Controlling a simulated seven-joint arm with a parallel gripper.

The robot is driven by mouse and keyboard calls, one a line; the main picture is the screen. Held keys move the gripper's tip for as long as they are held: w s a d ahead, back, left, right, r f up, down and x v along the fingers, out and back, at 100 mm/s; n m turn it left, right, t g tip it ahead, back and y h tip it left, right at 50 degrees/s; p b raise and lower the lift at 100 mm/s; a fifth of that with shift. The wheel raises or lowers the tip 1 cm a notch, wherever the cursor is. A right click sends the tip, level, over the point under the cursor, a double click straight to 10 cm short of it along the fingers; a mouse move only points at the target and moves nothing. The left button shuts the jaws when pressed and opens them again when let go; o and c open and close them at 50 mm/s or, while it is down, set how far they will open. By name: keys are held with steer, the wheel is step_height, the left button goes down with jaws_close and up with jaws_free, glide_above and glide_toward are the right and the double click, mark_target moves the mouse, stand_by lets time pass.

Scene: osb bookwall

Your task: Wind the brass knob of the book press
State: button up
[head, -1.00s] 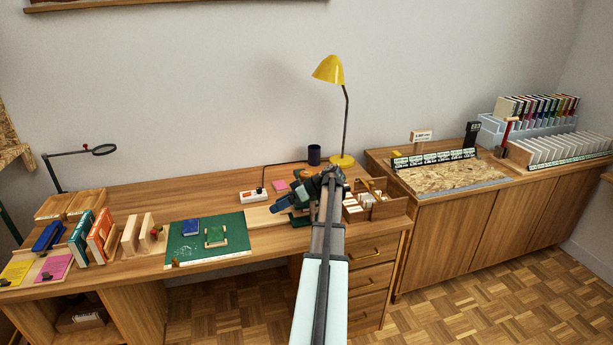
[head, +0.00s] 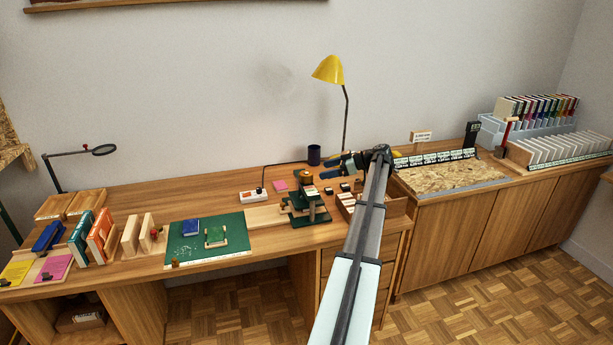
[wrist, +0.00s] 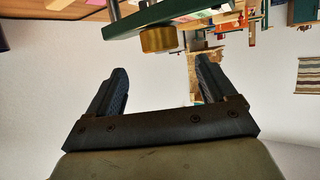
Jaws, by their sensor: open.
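The dark green book press (head: 306,208) stands on the desk right of the cutting mat, with its brass knob (head: 305,175) on top. My gripper (head: 331,166) is to the right of the knob, at about its height, with its fingers pointing left. In the wrist view, which looks upside down, the knob (wrist: 158,40) sits against the press's green bar (wrist: 165,19). My open gripper (wrist: 163,70) has the knob ahead of the gap between its fingertips. The fingers look empty and apart from the knob.
The yellow lamp (head: 328,70) stands behind my gripper. A compartment box (head: 397,208) is below my arm. The green cutting mat (head: 180,255) with small books lies left of the press. A power strip (head: 252,197) lies behind the mat.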

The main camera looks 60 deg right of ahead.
mark_target(309, 174)
steer(key=x, duration=0.9)
steer(key=shift+w+f, duration=0.1)
steer(key=shift+w, duration=0.05)
steer(key=c, duration=1)
steer(key=shift+o, duration=0.2)
steer(key=shift+a, duration=0.1)
steer(key=shift+a+m+h, duration=0.1)
steer(key=shift+m+h, duration=0.3)
steer(key=shift+h, duration=0.1)
